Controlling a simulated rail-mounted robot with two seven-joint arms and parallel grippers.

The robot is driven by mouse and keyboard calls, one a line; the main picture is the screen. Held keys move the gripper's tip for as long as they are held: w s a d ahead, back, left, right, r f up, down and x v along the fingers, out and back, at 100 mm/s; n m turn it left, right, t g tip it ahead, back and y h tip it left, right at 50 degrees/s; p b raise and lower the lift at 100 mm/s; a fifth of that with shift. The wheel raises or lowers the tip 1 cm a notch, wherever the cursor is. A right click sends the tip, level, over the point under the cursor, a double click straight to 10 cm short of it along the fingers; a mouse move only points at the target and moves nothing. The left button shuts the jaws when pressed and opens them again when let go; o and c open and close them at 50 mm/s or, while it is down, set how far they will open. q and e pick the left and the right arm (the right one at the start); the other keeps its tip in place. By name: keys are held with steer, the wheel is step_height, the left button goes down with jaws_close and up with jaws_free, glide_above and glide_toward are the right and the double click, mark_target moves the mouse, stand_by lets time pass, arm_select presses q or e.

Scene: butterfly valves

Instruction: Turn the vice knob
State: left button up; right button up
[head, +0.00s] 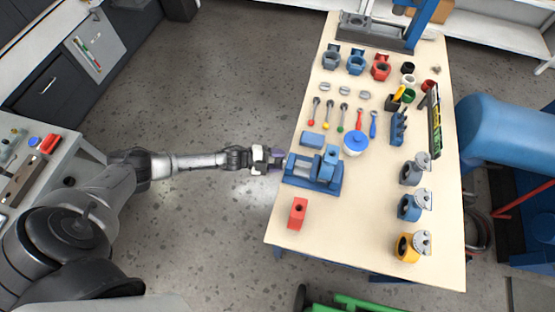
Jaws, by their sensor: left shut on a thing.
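A blue vice (318,168) sits at the left edge of the long light table. My left arm reaches in from the left, and my left gripper (274,160) is at the vice's left end, just at the table edge. It is shut on the vice knob there; the knob is mostly hidden by the fingers, and only a small purple patch shows beside them. My right gripper is not in view.
The table (280,225) holds a red block (297,213), a white pot with a blue lid (355,143), several coloured-tipped tools, and several valve parts, including a yellow one (404,247) at the front right. A blue tank (505,128) stands to the right. Open floor lies left of the table.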

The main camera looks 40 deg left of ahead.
arm_select(q)
steer(key=shift+f+m+t+b, duration=0.1)
steer(key=shift+m+t+b, duration=0.2)
steer(key=shift+m+b, duration=0.1)
steer(key=shift+c, duration=0.2)
steer(key=o, duration=0.9)
steer(key=v, duration=1.3)
steer(key=shift+s+a+p, duration=0.3)
